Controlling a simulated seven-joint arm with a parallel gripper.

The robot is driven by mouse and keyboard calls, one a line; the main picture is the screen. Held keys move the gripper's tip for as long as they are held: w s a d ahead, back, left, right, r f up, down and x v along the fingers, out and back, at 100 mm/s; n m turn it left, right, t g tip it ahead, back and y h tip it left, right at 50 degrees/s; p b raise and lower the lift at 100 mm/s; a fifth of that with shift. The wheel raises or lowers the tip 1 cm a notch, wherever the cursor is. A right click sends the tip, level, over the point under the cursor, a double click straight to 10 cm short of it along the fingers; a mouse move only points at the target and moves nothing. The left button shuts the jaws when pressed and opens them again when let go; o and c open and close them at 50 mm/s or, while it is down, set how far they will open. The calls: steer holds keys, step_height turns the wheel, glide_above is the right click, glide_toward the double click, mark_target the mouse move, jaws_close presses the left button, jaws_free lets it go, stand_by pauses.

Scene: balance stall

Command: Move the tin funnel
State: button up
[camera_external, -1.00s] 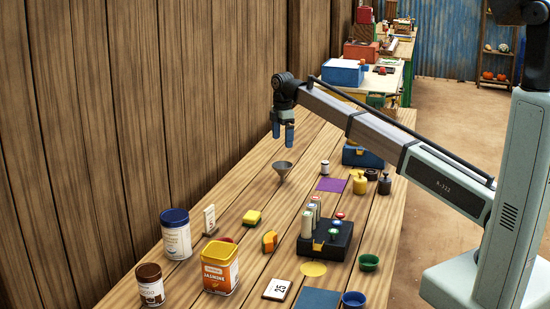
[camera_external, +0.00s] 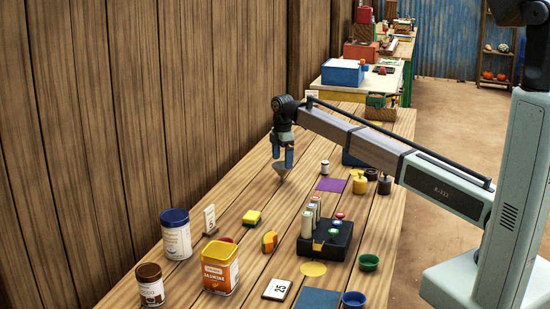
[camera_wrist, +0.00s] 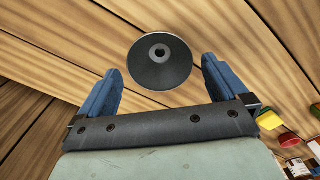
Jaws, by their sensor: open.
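The tin funnel (camera_external: 282,172) is a small grey cone on the wooden table, towards its far left part. In the wrist view the fingers of my gripper (camera_wrist: 161,82) stand apart on either side of the funnel. Neither finger visibly touches it.
A purple mat (camera_external: 330,185) and a small spool (camera_external: 324,168) lie right of the funnel. Yellow and black weights (camera_external: 360,183) stand further right. The plank wall (camera_external: 130,110) runs along the left.

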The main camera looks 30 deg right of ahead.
mark_target(282, 165)
steer(key=shift+f, duration=2.8)
steer(key=shift+c, duration=0.5)
steer(key=c, duration=0.7)
steer(key=shift+s+a, duration=7.05)
steer(key=shift+a, duration=0.05)
steer(key=o, duration=0.8)
steer(key=shift+r, duration=0.1)
